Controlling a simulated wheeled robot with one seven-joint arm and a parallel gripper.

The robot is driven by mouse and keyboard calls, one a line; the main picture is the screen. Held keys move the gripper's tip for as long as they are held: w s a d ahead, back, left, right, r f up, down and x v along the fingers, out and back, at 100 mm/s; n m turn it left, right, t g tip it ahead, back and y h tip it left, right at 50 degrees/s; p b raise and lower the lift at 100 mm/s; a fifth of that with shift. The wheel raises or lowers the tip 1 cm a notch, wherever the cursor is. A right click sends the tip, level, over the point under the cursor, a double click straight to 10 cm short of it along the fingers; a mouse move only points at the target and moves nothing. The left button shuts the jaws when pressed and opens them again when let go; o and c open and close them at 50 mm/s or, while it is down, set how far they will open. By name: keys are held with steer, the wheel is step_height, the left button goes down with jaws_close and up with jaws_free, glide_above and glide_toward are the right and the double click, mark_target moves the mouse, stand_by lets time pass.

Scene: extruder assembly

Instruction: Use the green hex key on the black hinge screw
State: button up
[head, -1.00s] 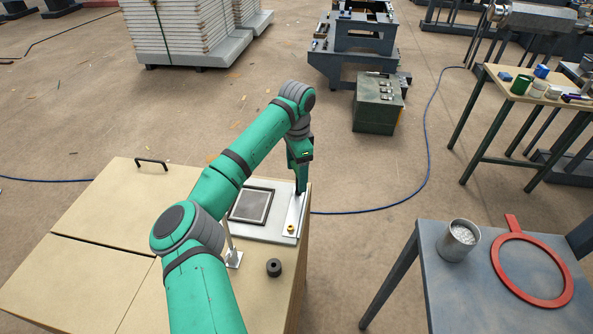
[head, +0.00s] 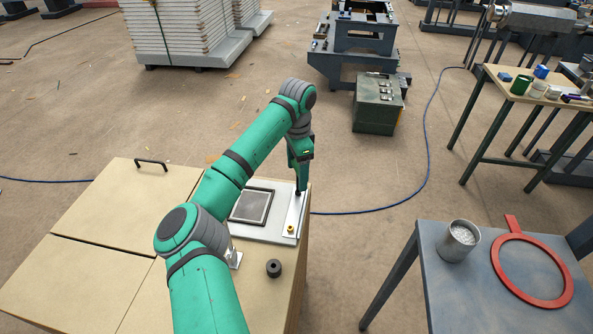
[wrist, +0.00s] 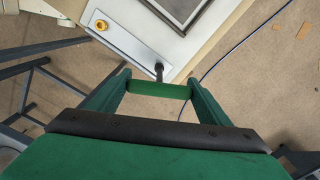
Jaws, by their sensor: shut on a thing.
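My gripper (head: 300,165) points down over the far right corner of the light base plate. In the wrist view my gripper (wrist: 158,90) is shut on the green hex key (wrist: 158,89), whose green handle spans the fingers. A dark shaft or screw head (wrist: 159,72) shows just beyond the handle, at the near end of a pale metal strip (wrist: 130,45). I cannot tell where the key ends and the black hinge screw begins, or whether they touch. A brass screw (wrist: 98,22) sits at the strip's other end; it also shows in the head view (head: 290,230).
A dark square frame (head: 250,207) lies on the plate left of the strip. A black ring-shaped part (head: 273,268) stands on the wooden cabinet top (head: 100,215). A grey table (head: 490,300) at right holds a metal cup (head: 458,242) and a red ring (head: 533,263).

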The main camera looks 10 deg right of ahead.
steer(key=shift+d+f, duration=0.1)
steer(key=shift+f, duration=0.6)
stand_by(0.6)
steer(key=shift+o, duration=0.9)
steer(key=c, duration=0.4)
